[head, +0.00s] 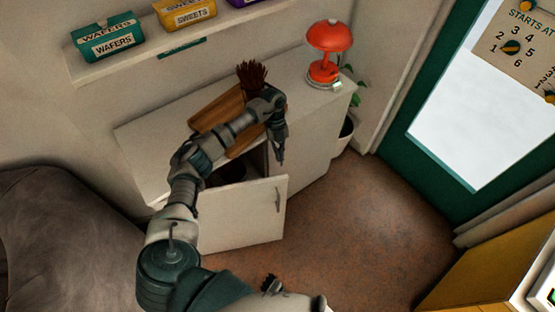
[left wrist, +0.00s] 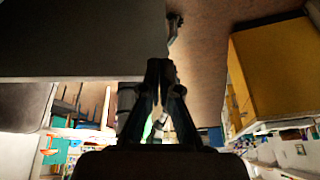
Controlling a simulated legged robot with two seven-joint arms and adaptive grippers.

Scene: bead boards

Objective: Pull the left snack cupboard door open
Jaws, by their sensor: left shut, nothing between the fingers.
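The left snack cupboard door (head: 240,220) is a pale panel standing partly open, swung out from the white cupboard (head: 318,168). Its bar handle (head: 277,200) is near the free right edge, and a dark interior with a dark round item (head: 228,174) shows behind the door. My left gripper (head: 280,161) points down just above and behind the door's upper free corner, shut and empty. In the left wrist view, my shut fingertips (left wrist: 160,64) are beside the grey door panel (left wrist: 80,40), with the handle (left wrist: 174,27) beyond them. Contact with the door cannot be told.
A red lamp (head: 328,50), a wooden board (head: 215,105) and a dark brown tufted item (head: 252,80) are on the cupboard top. A potted plant (head: 346,128) stands at its right end. A dark grey cushioned shape (head: 60,245) is left. Brown floor (head: 350,225) is clear.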

